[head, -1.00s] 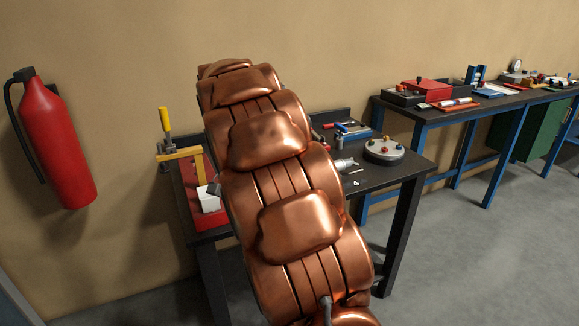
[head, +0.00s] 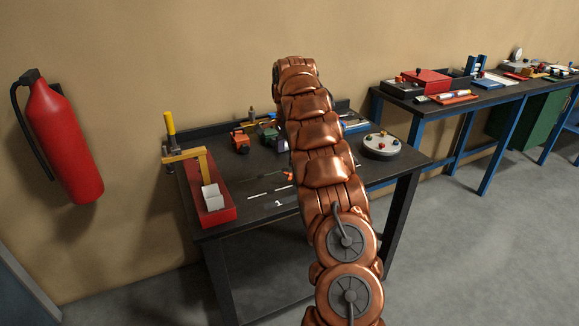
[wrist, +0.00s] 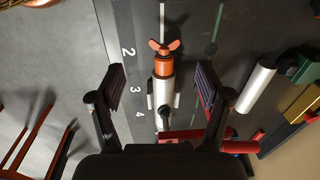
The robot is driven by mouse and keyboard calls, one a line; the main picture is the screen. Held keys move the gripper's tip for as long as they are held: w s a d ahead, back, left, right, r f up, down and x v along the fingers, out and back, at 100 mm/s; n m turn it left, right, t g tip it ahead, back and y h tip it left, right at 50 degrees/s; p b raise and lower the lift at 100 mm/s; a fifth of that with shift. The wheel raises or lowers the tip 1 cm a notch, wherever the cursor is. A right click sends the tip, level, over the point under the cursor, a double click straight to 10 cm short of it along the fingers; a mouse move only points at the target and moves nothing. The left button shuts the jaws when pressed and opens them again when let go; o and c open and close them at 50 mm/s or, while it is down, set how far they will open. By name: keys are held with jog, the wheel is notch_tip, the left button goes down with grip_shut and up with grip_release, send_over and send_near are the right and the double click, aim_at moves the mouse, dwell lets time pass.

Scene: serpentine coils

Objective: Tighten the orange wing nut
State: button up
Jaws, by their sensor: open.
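The orange wing nut (wrist: 165,47) shows in the wrist view, at the upper end of an orange collar (wrist: 163,66) on a pale cylindrical body (wrist: 163,92). A thin rod runs up past the nut. My gripper (wrist: 161,82) is open, with one dark finger left of the cylindrical body and one right of it. The fingers appear clear of it, and the nut lies above the fingertips in the picture. In the head view my copper arm hides the gripper. A small orange-red piece (head: 288,174) shows beside the arm; I cannot tell whether it is the nut.
In the wrist view, a silver cylinder (wrist: 257,86) lies right of my gripper.

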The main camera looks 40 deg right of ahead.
aim_at(288, 176)
jog(key=shift+d+f, duration=0.15)
jog(key=shift+d, duration=0.35)
jog(key=shift+f, duration=0.15)
jog(key=shift+w+f+p, duration=0.15)
jog(key=shift+f+p, duration=0.4)
jog(key=shift+f, duration=1.3)
jog(key=shift+w+f+p, duration=0.15)
jog(key=shift+f+p, duration=0.35)
jog(key=shift+f, duration=1.3)
jog(key=c, duration=1.1)
jog(key=shift+s+d, duration=0.1)
jog(key=shift+d, duration=0.25)
jog(key=shift+c, duration=0.3)
jog(key=shift+a+f, duration=0.15)
jog(key=shift+a, duration=0.15)
